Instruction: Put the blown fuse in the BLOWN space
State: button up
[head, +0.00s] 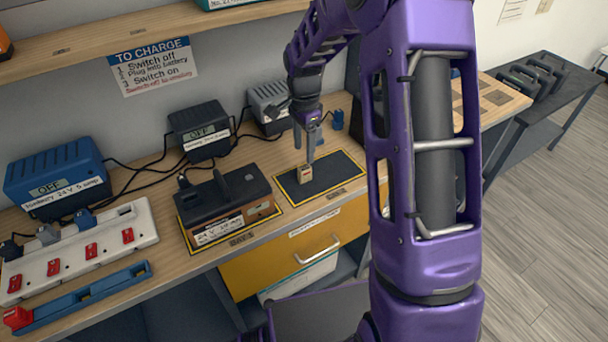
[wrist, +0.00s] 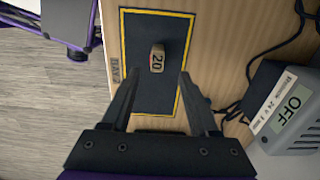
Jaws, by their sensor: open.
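A small tan block marked 20 (wrist: 157,60), which looks like a fuse, sits on a dark, yellow-edged mat (wrist: 150,100). In the head view the block (head: 305,174) is near the left side of the same mat (head: 335,180). I cannot tell whether it is blown. My gripper (wrist: 157,78) is open and empty, pointing at the block, which shows just beyond and between its fingertips. In the head view my gripper (head: 305,152) is directly above the block; contact cannot be told. No space marked BLOWN can be read in either view.
A dark battery (head: 228,207) stands on a mat left of the block. Chargers (head: 200,130) with cables line the back. A white power strip (head: 80,247) with red switches and a blue bar (head: 85,297) lie at left. A yellow drawer (head: 295,250) is below the bench.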

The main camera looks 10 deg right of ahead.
aim_at(306, 167)
notch_tip(306, 167, down, 3)
jog(key=shift+r, duration=0.1)
jog(key=f, duration=0.5)
jog(key=shift+s+d+f, duration=0.1)
jog(key=shift+s+d, duration=0.05)
jog(key=shift+d, duration=0.15)
grip_shut()
